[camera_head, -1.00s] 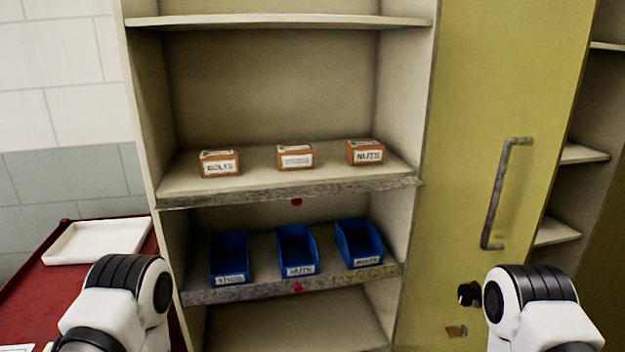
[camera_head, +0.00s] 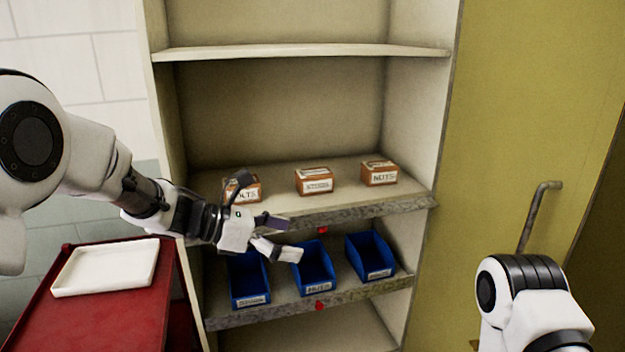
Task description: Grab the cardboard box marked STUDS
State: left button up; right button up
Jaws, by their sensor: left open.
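The small cardboard box (camera_head: 314,181) whose blurred label looks like STUDS sits in the middle of a row of three on the cabinet's upper-middle shelf (camera_head: 360,212). Left of it is the BOLTS box (camera_head: 242,194), partly hidden behind my left gripper; right of it is the NUTS box (camera_head: 379,173). My left gripper (camera_head: 268,216) is open and empty. In the picture it is left of and below the STUDS box, in front of the shelf edge. My right gripper is out of view; only a white link of that arm shows at lower right.
Blue bins (camera_head: 314,268) stand on the shelf below, partly behind my left gripper. A red cart (camera_head: 105,315) with an empty white tray (camera_head: 107,268) stands at left. A yellow-green cabinet door (camera_head: 520,110) with a metal handle (camera_head: 537,212) is at right.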

aim_at(314, 181)
jog(key=i+j, duration=0.15)
jog(key=i, duration=0.85)
